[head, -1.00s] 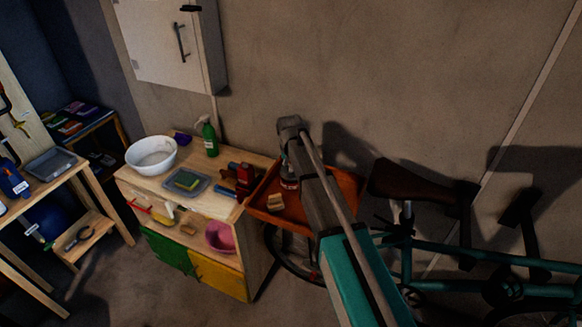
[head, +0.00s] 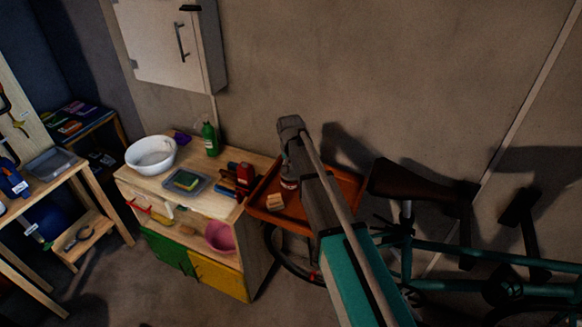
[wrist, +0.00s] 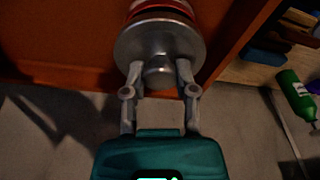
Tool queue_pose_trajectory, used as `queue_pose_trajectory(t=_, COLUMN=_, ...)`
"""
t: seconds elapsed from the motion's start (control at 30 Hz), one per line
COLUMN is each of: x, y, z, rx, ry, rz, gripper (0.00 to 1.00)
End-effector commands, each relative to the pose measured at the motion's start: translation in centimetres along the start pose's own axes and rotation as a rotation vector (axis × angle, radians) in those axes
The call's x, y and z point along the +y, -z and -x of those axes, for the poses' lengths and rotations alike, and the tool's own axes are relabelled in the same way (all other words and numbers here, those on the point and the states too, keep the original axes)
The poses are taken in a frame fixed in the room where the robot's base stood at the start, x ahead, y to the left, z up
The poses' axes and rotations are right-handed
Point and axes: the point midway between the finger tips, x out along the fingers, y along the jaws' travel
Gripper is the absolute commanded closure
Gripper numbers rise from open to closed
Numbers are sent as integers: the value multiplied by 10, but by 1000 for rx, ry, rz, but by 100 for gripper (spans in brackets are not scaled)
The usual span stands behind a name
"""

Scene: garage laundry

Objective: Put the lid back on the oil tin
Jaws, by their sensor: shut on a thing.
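The oil tin (head: 289,182), dark red with a pale band, stands on the orange tray, partly hidden by my arm in the head view. In the wrist view only a strip of its red and white side (wrist: 160,8) shows beyond the lid. The lid is a round grey metal disc (wrist: 158,38) with a knob in the middle. My gripper (wrist: 160,74) is shut on the lid's knob. The lid lines up with the tin, covering most of it. I cannot tell whether the lid touches the rim. The fingers are not clear in the head view.
The orange tray (head: 345,187) also holds a small tan block (head: 274,202). Left of it, a wooden cabinet (head: 145,183) carries a white bowl (head: 151,155), a sponge tray, a green bottle (head: 210,139) and red items. A teal bicycle (head: 450,245) stands at the right.

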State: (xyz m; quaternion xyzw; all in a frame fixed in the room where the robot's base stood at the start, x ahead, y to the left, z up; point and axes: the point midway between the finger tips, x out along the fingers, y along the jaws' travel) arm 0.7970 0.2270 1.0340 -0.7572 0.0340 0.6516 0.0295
Motion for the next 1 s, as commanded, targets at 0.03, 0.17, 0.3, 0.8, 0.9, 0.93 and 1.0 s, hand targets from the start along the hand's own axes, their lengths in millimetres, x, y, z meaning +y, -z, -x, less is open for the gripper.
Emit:
queue_pose_trajectory(t=0.03, x=0, y=0, z=0, rx=0, ry=0, rz=0, gripper=90)
queue_pose_trajectory(t=0.17, x=0, y=0, z=0, rx=0, ry=0, rz=0, gripper=42)
queue_pose_trajectory(t=0.3, x=0, y=0, z=0, rx=0, ry=0, rz=0, gripper=23)
queue_pose_trajectory(t=0.8, x=-1, y=0, z=0, rx=0, ry=0, rz=1, gripper=0)
queue_pose_trajectory(t=0.9, x=-1, y=0, z=0, rx=0, ry=0, rz=1, gripper=0)
queue_pose_trajectory(t=0.93, x=-1, y=0, z=0, rx=0, ry=0, rz=1, gripper=0)
queue_pose_trajectory(t=1.0, x=-1, y=0, z=0, rx=0, ry=0, rz=1, gripper=0)
